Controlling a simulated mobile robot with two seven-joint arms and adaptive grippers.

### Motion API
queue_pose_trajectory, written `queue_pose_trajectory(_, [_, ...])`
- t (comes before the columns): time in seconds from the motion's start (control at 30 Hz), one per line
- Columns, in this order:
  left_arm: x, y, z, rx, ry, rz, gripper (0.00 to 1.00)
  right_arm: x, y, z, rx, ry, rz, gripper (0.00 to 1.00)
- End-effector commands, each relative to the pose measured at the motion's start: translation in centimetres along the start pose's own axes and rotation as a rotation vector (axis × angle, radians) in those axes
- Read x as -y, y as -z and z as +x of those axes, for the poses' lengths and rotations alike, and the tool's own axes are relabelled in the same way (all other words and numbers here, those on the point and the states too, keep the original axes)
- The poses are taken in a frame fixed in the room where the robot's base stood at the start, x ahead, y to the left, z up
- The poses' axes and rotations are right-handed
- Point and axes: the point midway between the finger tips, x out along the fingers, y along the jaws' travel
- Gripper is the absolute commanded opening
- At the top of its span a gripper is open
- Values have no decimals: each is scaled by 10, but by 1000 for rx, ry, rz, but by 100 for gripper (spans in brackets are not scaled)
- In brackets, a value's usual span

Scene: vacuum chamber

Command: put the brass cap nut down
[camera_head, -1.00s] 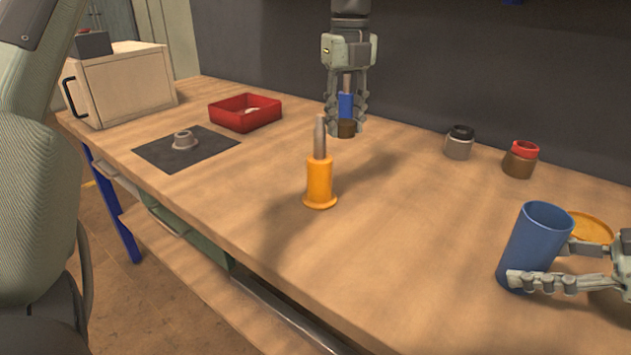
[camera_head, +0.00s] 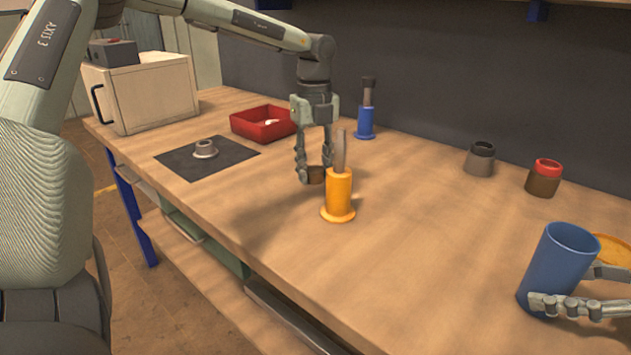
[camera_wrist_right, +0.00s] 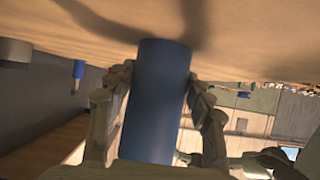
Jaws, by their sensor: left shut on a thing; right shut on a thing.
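My left gripper (camera_head: 314,176) points down, shut on the brownish brass cap nut (camera_head: 317,175), just left of and partly behind the orange stand (camera_head: 338,199). The nut is low over the table; I cannot tell whether it touches the wood. The fingers hide part of it. My right gripper (camera_head: 566,305) is shut on a blue cup (camera_head: 556,270), at the right of the head view. The cup (camera_wrist_right: 153,110) also stands between the fingers of my right gripper (camera_wrist_right: 158,90) in the right wrist view.
The orange stand holds an upright grey rod. A blue stand (camera_head: 366,124) with a dark-topped rod is behind. A grey flanged part (camera_head: 205,149) lies on a dark mat (camera_head: 172,164) near a red tray (camera_head: 244,128). Two jars (camera_head: 480,160) (camera_head: 543,180) stand right. The middle table is clear.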

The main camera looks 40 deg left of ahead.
Motion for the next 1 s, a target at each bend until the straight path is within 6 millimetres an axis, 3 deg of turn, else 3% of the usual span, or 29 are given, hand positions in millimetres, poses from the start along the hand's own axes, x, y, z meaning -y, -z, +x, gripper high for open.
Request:
queue_pose_trajectory(0.2, [-1, 0, 30, -3, -2, -1, 15, 0, 0, 0, 0, 0, 0, 34])
queue_pose_trajectory(0.6, [0, 0, 36, -1, -1, -1, 15, 0, 0, 0, 0, 0, 0, 34])
queue_pose_trajectory(0.63, [0, 0, 37, -1, 0, 0, 36, 0, 0, 0, 0, 0, 0, 34])
queue_pose_trajectory(0.8, [0, 0, 36, -1, 0, -1, 56, 0, 0, 0, 0, 0, 0, 34])
queue_pose_trajectory(1.0, [0, 0, 36, -1, -1, -1, 56, 0, 0, 0, 0, 0, 0, 34])
